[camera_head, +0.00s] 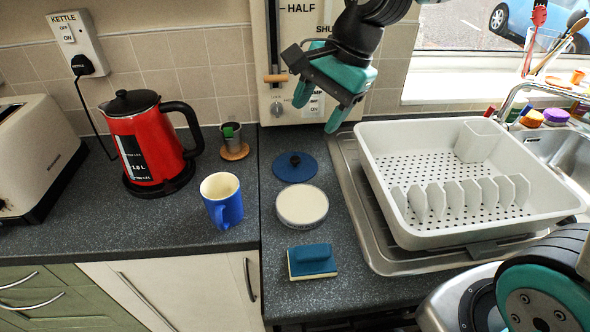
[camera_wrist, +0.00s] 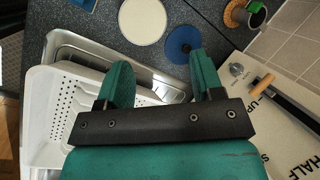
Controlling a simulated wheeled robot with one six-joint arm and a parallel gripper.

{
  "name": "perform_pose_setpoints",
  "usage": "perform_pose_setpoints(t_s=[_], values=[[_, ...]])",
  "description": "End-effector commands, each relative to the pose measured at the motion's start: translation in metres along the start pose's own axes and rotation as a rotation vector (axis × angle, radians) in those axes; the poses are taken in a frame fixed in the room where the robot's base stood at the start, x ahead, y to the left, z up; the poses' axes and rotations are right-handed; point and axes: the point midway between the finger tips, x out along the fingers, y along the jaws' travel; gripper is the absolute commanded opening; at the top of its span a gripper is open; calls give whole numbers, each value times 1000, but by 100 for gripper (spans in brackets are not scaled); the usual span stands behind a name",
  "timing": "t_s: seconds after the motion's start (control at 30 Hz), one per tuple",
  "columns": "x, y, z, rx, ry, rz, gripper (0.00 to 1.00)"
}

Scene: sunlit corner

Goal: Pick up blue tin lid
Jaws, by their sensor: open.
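The blue tin lid (camera_head: 286,167) is a flat round disc with a small dark knob in its middle. It lies on the dark counter behind a round white-topped tin (camera_head: 302,205). In the wrist view the lid (camera_wrist: 179,41) shows just beyond the fingertips, beside the tin (camera_wrist: 143,20). My gripper (camera_head: 318,115) is open and empty, raised above the counter to the right of and behind the lid in the head view. Its two teal fingers (camera_wrist: 160,70) are spread apart, and nothing is between them.
A white dish rack (camera_head: 400,225) on a metal drainer stands right of the lid. A blue sponge-like block (camera_head: 312,260) lies in front of the tin. A blue mug (camera_head: 225,205), red kettle (camera_head: 145,140) and small metal cup (camera_head: 231,138) on a wooden coaster stand left.

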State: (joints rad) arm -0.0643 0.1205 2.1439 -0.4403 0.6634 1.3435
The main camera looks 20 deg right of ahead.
Motion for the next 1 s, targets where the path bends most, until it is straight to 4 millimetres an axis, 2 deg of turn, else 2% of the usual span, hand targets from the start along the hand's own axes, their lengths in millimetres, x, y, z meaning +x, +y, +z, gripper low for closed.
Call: perform_pose_setpoints(t_s=[0.03, 0.2, 0.3, 0.4, 0.57, 1.0], values=[[15, -10, -26, 191, 11, -10, 61], [40, -32, -93, 767, 36, -57, 61], [50, -38, -121, 1001, 39, -82, 61], [56, -41, -138, 1146, 40, -97, 61], [70, -44, -147, 1231, 38, -104, 61], [161, -48, -154, 1229, 39, -101, 61]])
